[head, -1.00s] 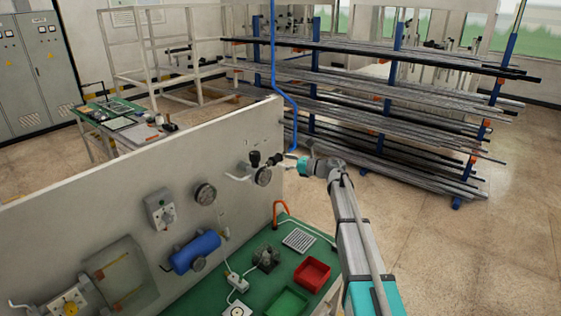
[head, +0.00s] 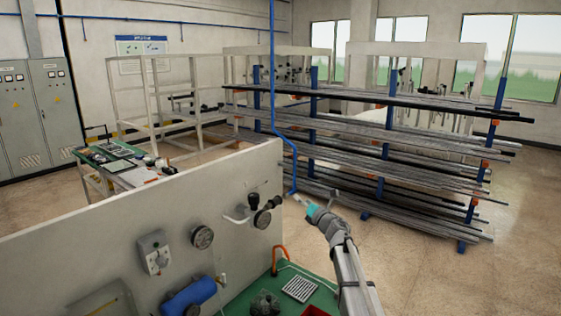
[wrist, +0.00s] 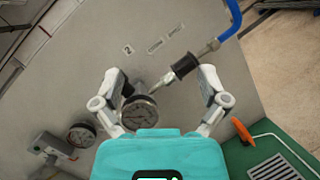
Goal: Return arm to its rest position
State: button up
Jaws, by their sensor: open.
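My gripper (head: 301,201) is extended toward the right end of the grey panel (head: 120,215) in the head view. In the wrist view my gripper (wrist: 160,92) is open, its two fingers spread wide in front of the panel. Between the fingers show a pressure gauge (wrist: 139,113) and a dark fitting (wrist: 184,65) joined to a blue hose (wrist: 235,18). The jaws hold nothing; whether a finger touches the gauge cannot be told.
A green bench top (head: 322,296) with an orange hook (head: 279,257) and a grate (head: 299,288) lies below the panel. A blue cylinder (head: 190,296) is mounted on the panel. A pipe rack (head: 313,128) stands behind. Open floor (head: 440,275) lies at right.

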jog(key=s+d+f+m+g+h+b, duration=0.25)
jog(key=s+d+f+m+h, duration=0.5)
jog(key=m, duration=0.55)
jog(key=s+d+f+m+g+h+b, duration=0.2)
jog(key=s+d+f+m+h+b, duration=0.25)
jog(key=d+f+m+h, duration=0.5)
jog(key=s+a+f+m+g+y+b, duration=0.2)
jog(key=s+f+m+g, duration=0.4)
jog(key=s, duration=0.7)
jog(key=s+a+f+m+g+y+b, duration=0.2)
jog(key=s+a+f+m+g, duration=0.4)
jog(key=s+f, duration=0.5)
jog(key=shift+s+f+m+y+b, duration=0.15)
jog(key=shift+s+m+y+b, duration=0.2)
jog(key=shift+s+m+y, duration=0.9)
jog(key=shift+s+n+h, duration=0.35)
jog(key=shift+s+n, duration=0.05)
jog(key=shift+n, duration=0.2)
